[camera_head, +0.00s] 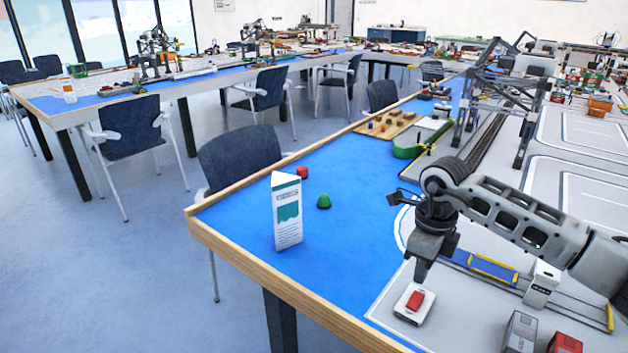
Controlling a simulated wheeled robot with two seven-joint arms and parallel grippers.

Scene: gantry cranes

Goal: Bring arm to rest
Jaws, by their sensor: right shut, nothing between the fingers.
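My right arm comes in from the right edge and reaches over the near table. My right gripper (421,272) points down and is shut, with nothing between its fingers. It is just above a small white block with a red top (414,303); whether the fingertips touch it I cannot tell. My left gripper is not in view.
The blue table (345,190) holds a white carton (287,212), a green dome (323,201) and a red cube (302,172). A gantry crane (500,90) stands behind my arm. Grey and red blocks (520,332) sit at the lower right. Chairs (240,155) line the table's left side.

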